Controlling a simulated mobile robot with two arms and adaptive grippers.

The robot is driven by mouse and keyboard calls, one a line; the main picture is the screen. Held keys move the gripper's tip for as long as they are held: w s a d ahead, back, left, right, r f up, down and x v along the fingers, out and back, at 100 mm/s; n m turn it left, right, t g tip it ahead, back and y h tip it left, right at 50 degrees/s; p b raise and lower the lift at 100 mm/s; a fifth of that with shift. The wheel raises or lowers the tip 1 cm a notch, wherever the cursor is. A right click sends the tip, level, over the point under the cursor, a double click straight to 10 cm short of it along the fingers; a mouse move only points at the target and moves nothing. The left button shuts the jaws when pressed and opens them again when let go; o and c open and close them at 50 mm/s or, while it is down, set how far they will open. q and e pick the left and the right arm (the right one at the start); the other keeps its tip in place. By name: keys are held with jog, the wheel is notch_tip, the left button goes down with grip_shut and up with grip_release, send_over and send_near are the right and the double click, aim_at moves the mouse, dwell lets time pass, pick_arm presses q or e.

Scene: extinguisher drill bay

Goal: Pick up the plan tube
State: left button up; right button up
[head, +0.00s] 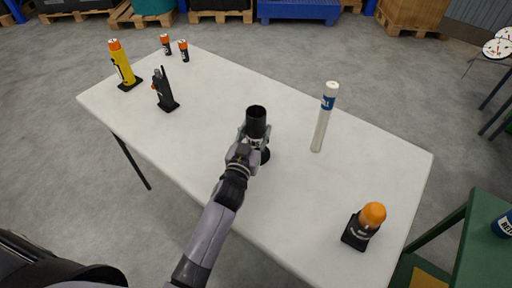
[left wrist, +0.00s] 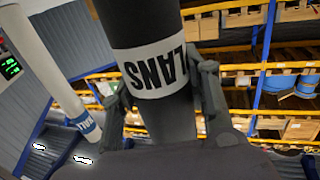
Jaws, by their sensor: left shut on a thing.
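The plan tube (head: 256,122) is a black upright cylinder on the white table's middle. In the left wrist view the plan tube (left wrist: 148,25) fills the middle and carries a white band with upside-down letters reading "LANS". My left gripper (head: 250,142) is shut on it, with one finger on each side of the tube in the wrist view (left wrist: 160,100). A dark round part shows low beside the gripper. I cannot tell whether the tube touches the table. My right gripper is not in view.
On the white table (head: 200,130), a white tube with a blue band (head: 322,125) stands right of the plan tube. An orange-topped item (head: 368,220) is at the near right. A radio (head: 164,90), yellow torch (head: 122,65) and two batteries (head: 183,50) are at the far left.

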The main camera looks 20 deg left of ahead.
pick_arm(q)
grip_shut()
dwell(0.3)
jog(key=shift+r, duration=0.15)
